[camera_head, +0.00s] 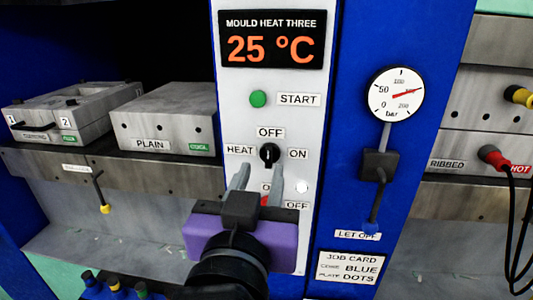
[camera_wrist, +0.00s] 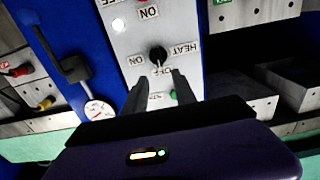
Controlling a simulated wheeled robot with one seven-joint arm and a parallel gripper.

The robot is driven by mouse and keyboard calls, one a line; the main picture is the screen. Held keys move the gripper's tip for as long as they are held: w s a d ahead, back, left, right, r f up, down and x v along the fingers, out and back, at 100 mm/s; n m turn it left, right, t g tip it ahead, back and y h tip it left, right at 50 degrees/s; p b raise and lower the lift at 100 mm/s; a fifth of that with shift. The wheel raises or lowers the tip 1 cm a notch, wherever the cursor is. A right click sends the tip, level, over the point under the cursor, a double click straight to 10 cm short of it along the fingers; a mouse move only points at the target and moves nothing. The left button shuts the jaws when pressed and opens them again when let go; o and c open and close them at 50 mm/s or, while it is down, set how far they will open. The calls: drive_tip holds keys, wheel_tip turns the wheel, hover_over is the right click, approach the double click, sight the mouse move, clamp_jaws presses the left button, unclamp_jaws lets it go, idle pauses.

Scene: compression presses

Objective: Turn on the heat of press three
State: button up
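The black heat knob (camera_head: 269,154) is on the white panel between HEAT on its left, ON on its right and OFF above. It also shows in the wrist view (camera_wrist: 158,53), which sees the panel upside down. Its pointer seems to face OFF, but it is small. The display (camera_head: 272,40) reads MOULD HEAT THREE, 25 °C. My gripper (camera_head: 258,176) is open and empty, its fingers apart and pointing at the panel just below the knob in the head view. In the wrist view the fingertips (camera_wrist: 159,78) straddle the line to the knob; contact cannot be told.
A green START button (camera_head: 258,98) is above the knob. A red control below is mostly hidden by my gripper, beside a white round spot (camera_head: 302,187). On the right are a pressure gauge (camera_head: 395,95) and a LET OFF lever (camera_head: 374,215). Metal plates (camera_head: 168,118) stand left.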

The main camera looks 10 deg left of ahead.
sight(268, 151)
drive_tip(key=w+p, duration=0.1)
drive_tip(key=w, duration=0.5)
drive_tip(key=shift+w+d, duration=0.1)
drive_tip(key=shift+w, duration=0.3)
drive_tip(key=shift+c, duration=0.4)
clamp_jaws()
